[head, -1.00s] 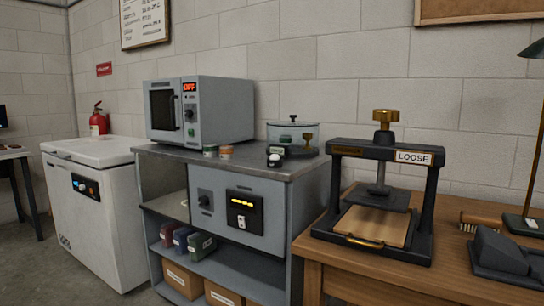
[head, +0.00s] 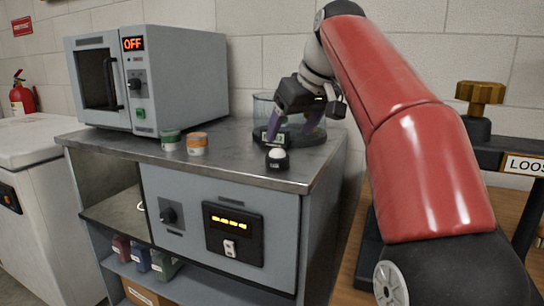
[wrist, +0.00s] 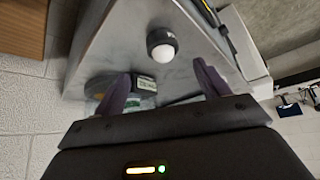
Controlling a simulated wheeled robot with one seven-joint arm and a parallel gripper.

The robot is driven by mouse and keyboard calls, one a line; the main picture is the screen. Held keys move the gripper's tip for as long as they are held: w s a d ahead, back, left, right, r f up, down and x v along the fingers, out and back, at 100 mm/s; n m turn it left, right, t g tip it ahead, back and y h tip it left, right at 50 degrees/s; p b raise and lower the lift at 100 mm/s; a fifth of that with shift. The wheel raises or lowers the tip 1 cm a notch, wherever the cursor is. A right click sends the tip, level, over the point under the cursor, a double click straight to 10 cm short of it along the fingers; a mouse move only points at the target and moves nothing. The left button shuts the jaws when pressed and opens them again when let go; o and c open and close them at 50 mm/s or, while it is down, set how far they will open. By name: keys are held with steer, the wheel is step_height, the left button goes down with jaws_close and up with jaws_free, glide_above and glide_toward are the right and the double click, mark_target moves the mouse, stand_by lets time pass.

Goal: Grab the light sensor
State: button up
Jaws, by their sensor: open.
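The light sensor (head: 277,159) is a small black block with a white dome and a pale label. It stands upright on the grey metal top of the cabinet, near its front right edge. In the wrist view the light sensor (wrist: 162,46) is just beyond the fingertips, roughly centred between them. My gripper (head: 293,128) is open, with purple fingers spread and nothing between them. It is above and behind the sensor in the head view. It also shows in the wrist view (wrist: 164,76). The fingers partly hide the glass container behind.
A glass container (head: 262,106) on a dark base stands close behind the sensor. Green (head: 170,140) and orange (head: 197,144) small tins sit left, before the grey oven (head: 152,80). The cabinet top (head: 230,165) is clear in front. A press (head: 480,130) is at right.

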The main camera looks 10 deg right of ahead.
mark_target(280, 151)
steer(key=x, duration=0.2)
steer(key=b+x, duration=0.1)
steer(key=x, duration=0.2)
steer(key=b+x, duration=0.1)
steer(key=x, duration=0.1)
steer(key=shift+a+f, duration=0.25)
steer(key=shift+a, duration=0.05)
steer(key=c, duration=1.1)
